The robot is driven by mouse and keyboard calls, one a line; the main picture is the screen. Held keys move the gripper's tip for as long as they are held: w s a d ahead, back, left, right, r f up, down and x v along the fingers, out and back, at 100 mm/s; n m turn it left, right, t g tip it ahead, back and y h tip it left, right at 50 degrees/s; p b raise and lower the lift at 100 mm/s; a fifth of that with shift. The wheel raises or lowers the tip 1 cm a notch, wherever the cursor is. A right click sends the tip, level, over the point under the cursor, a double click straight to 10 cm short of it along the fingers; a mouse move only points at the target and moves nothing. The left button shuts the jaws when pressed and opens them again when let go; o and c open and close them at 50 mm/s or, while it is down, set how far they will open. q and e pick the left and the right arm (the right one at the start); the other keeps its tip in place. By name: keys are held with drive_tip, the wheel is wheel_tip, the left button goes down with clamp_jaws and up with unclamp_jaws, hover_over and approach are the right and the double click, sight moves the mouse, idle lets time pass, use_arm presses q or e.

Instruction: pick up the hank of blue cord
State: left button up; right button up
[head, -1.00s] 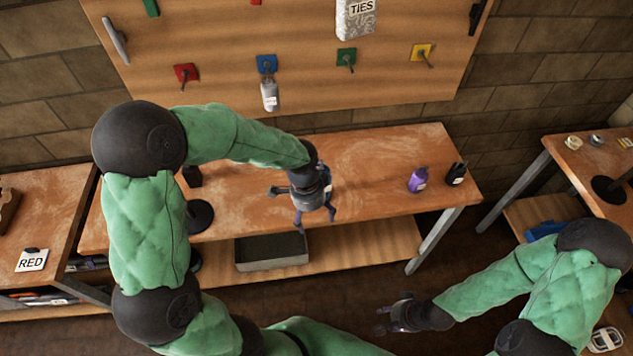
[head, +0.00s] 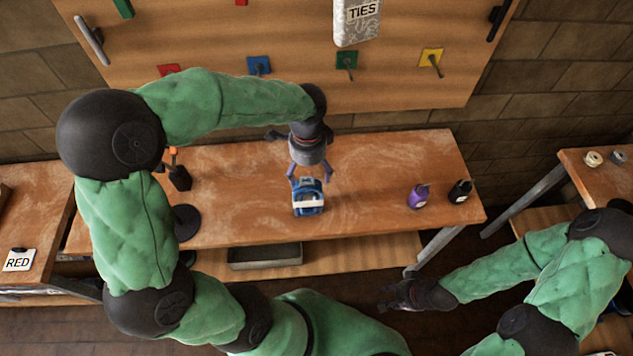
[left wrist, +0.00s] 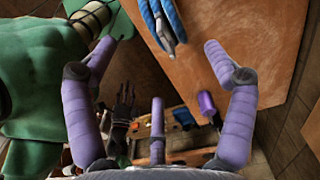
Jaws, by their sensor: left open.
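The hank of blue cord (head: 308,197) with a white band stands on the wooden bench, near its front edge. My left gripper (head: 309,172) is open just behind and above it, its purple fingers apart and pointing at it. In the left wrist view the blue cord (left wrist: 168,22) shows at the top, beyond the fingertips and between their lines; the gap between fingers is empty. My right gripper (head: 390,298) is low in front of the bench, away from the cord, its dark fingers apart with nothing seen between them.
A purple bottle (head: 418,196) and a black bottle (head: 459,192) stand at the bench's right end. A black round base (head: 187,222) is to the left. A grey tray (head: 265,257) lies on the lower shelf. The bench between cord and bottles is clear.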

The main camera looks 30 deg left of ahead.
sight(310, 187)
use_arm(q)
drive_tip(key=shift+w+f, duration=0.65)
drive_tip(key=shift+w, duration=0.05)
drive_tip(key=f, duration=0.2)
drive_tip(key=f+b, duration=0.1)
drive_tip(key=f, duration=0.1)
drive_tip(key=shift+s, duration=0.35)
drive_tip(key=shift+w+f, duration=0.1)
drive_tip(key=shift+f, duration=0.15)
drive_tip(key=f, duration=0.2)
drive_tip(key=f+b, duration=0.1)
drive_tip(key=f, duration=0.1)
drive_tip(key=shift+s, duration=0.4)
drive_tip(key=shift+w+f, duration=0.1)
drive_tip(key=shift+f, duration=0.4)
clamp_jaws()
use_arm(e)
drive_tip(key=shift+w+f, duration=0.2)
drive_tip(key=shift+f, duration=0.3)
drive_tip(key=shift+w+f, duration=0.2)
drive_tip(key=shift+f, duration=0.3)
use_arm(q)
drive_tip(key=shift+r, duration=0.1)
